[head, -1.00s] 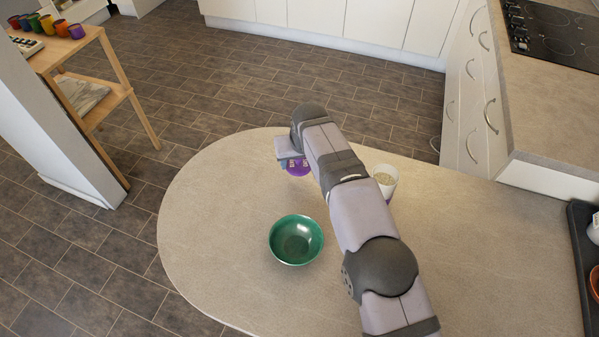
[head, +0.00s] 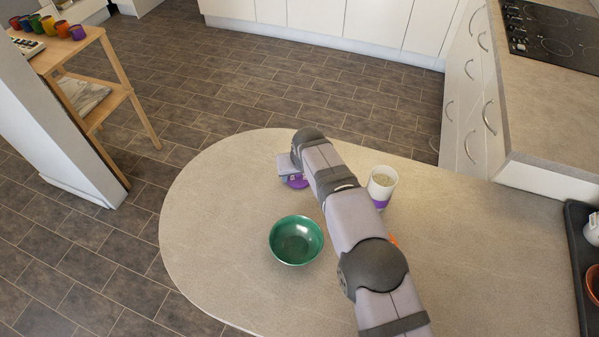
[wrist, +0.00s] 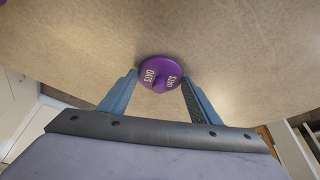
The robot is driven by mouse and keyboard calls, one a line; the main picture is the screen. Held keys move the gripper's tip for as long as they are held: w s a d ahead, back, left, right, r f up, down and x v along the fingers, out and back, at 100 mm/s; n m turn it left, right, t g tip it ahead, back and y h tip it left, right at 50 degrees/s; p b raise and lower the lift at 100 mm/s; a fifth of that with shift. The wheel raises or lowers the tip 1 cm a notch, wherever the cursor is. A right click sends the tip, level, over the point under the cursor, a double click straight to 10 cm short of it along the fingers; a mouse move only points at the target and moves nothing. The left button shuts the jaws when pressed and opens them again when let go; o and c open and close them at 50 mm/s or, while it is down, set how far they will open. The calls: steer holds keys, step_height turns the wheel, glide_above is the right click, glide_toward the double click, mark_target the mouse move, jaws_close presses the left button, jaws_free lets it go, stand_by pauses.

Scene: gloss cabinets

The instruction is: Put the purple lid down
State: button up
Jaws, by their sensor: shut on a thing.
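The purple lid (wrist: 161,66) is round with pale lettering and a small knob on top. My gripper (wrist: 159,78) is shut on it, with one finger on each side of the knob. In the head view, the lid (head: 297,182) shows partly below my gripper, near the far edge of the counter. I cannot tell whether the lid touches the counter or is just above it.
A green bowl (head: 296,240) stands on the counter nearer me. A white cup with a purple band (head: 382,185) and pale contents stands right of my arm. An orange thing (head: 393,240) is mostly hidden behind my arm. The counter's left part is clear.

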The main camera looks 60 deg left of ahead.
steer(key=shift+f, duration=0.1)
steer(key=shift+f, duration=0.1)
steer(key=o, duration=1)
steer(key=shift+v, duration=1.05)
steer(key=b+v, duration=0.2)
steer(key=v, duration=0.8)
